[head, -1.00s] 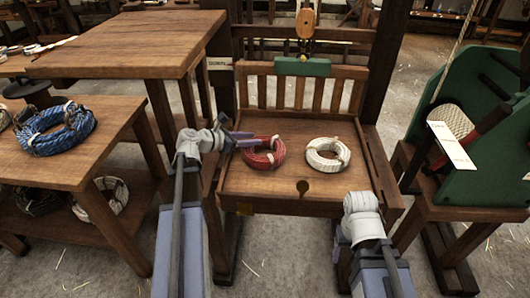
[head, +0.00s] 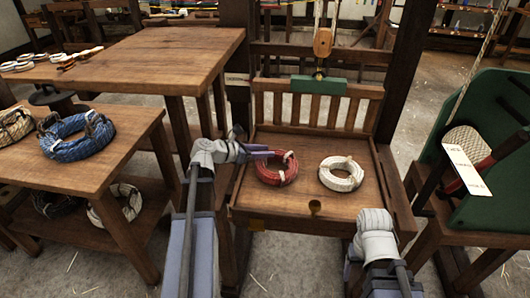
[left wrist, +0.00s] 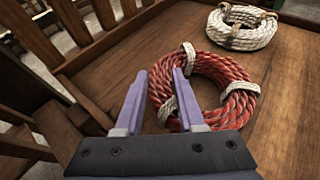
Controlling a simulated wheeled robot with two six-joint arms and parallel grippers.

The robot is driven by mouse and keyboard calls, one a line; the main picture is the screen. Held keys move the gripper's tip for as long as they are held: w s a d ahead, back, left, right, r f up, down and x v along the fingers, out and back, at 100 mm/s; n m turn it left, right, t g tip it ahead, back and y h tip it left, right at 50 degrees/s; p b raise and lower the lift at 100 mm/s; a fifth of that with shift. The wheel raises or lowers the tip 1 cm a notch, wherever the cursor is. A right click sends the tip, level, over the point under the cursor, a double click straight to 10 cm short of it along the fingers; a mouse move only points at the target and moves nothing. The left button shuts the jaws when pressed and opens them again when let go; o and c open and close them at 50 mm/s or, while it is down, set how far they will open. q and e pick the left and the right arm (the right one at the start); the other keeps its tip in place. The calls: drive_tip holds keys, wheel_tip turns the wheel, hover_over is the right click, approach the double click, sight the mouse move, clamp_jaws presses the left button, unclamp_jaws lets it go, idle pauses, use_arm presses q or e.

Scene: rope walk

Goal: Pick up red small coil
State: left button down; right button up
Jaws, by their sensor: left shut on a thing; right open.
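The red small coil (head: 268,178) lies on the left part of the wooden tray table, with pale bindings around its rope. My left gripper (head: 283,154) reaches in from the left over its upper left edge. In the left wrist view the left gripper (left wrist: 161,85) has its two purple fingers on either side of the left part of the red coil (left wrist: 240,103), shut on its rope. The coil appears to rest on the wood; I cannot tell any lift. My right gripper (head: 375,222) is low at the front right, empty, its fingers mostly hidden.
A white coil (head: 341,185) lies just right of the red one; it also shows in the left wrist view (left wrist: 243,38). The tray table (head: 312,228) has a slatted back. A side table with a blue coil (head: 75,150) stands left, a green stand (head: 500,130) right.

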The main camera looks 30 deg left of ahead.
use_arm(q)
wheel_tip(320, 180, up, 8)
drive_tip(key=p, duration=0.7)
drive_tip(key=shift+r+p, duration=0.25)
drive_tip(key=shift+p, duration=0.05)
drive_tip(key=shift+f, duration=0.1)
